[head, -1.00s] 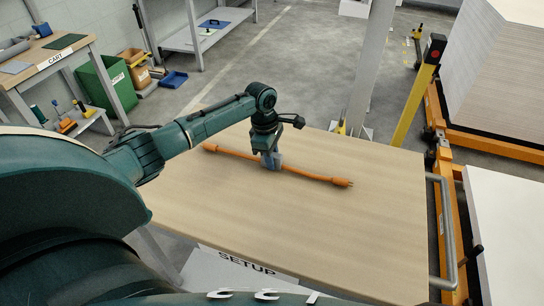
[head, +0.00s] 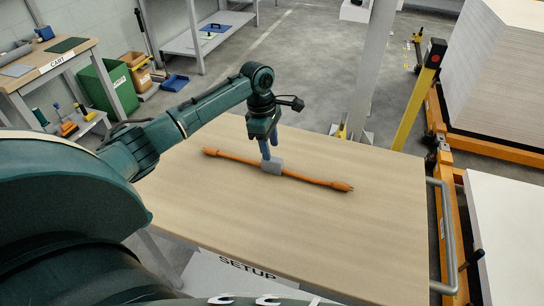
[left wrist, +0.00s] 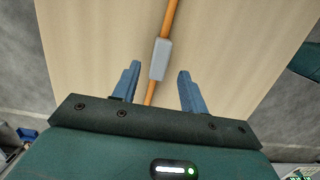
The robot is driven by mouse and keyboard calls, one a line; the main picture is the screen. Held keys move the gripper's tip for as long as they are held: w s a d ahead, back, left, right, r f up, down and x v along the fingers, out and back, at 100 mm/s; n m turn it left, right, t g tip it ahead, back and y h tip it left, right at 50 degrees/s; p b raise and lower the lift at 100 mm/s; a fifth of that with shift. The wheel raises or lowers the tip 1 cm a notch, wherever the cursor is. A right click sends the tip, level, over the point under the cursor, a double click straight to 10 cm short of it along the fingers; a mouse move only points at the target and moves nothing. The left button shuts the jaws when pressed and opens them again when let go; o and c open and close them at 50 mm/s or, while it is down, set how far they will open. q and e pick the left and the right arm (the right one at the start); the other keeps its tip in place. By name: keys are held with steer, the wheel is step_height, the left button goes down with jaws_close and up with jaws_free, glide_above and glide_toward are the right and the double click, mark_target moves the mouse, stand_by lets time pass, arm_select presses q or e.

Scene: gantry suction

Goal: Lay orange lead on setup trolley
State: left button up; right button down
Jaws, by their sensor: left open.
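The orange lead (head: 315,181) lies stretched out across the wooden top of the setup trolley (head: 300,235), with a plug at each end and a grey block (head: 273,166) around its middle. My left gripper (head: 268,155) is above the grey block, pointing down. In the left wrist view the two blue fingers (left wrist: 157,90) are spread apart, with the orange lead (left wrist: 169,18) and its grey block (left wrist: 160,58) showing between and beyond them. The fingers appear clear of the block. My right gripper is in neither view.
A grey post (head: 372,70) and a yellow post (head: 418,100) stand behind the trolley. A metal handle (head: 447,235) runs along its right edge. The cart bench (head: 50,65) and a green bin (head: 108,85) are at the left. The trolley top around the lead is clear.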

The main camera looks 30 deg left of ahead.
arm_select(q)
steer(key=r, duration=0.5)
steer(key=shift+s+a+r, duration=0.1)
steer(key=shift+a+r, duration=0.3)
